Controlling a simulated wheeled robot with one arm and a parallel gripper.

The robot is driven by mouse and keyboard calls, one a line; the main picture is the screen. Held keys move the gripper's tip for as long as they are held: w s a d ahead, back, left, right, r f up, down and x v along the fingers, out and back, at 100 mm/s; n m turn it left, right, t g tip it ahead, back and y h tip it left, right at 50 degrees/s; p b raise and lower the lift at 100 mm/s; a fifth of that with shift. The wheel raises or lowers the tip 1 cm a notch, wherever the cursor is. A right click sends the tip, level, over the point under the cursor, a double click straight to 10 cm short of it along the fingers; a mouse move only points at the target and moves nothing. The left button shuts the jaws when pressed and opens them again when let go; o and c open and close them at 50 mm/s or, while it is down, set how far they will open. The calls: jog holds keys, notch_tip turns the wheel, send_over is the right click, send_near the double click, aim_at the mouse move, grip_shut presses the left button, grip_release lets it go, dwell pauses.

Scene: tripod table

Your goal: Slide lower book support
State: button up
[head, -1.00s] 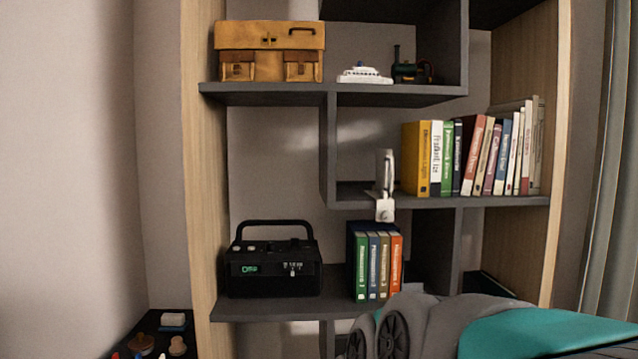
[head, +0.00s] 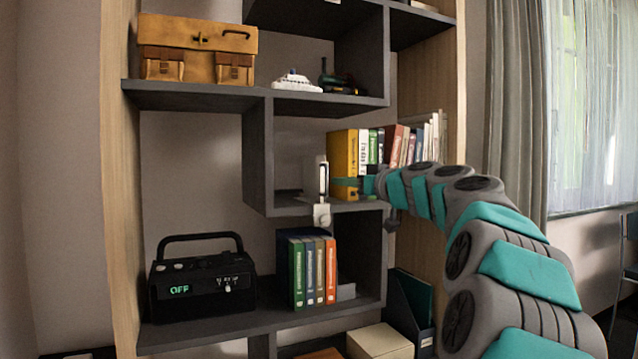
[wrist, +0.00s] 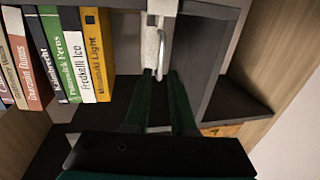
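A white book support (head: 321,180) with an upright handle stands on the middle shelf, left of the yellow book. Its lower bracket (head: 321,215) hangs over the shelf's front edge. A gap separates it from the yellow book. The support also shows at the top of the wrist view (wrist: 150,48), with its handle (wrist: 164,50) just beyond my fingertips. My gripper (wrist: 161,74) is open, its two dark green fingers apart with the handle's near end in line with the gap. In the head view my gripper (head: 346,184) is right of the support, in front of the books.
The row of books starts with the yellow book (head: 343,158). A black radio (head: 202,285) and several binders (head: 312,270) stand on the shelf below. A vertical divider (head: 257,160) bounds the compartment's left.

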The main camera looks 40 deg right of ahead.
aim_at(327, 180)
jog(key=w+p, duration=0.1)
jog(key=w, duration=0.6)
jog(key=shift+w+d+f, duration=0.1)
jog(key=shift+w+f, duration=0.05)
jog(key=shift+w, duration=0.05)
grip_shut()
dwell(1.2)
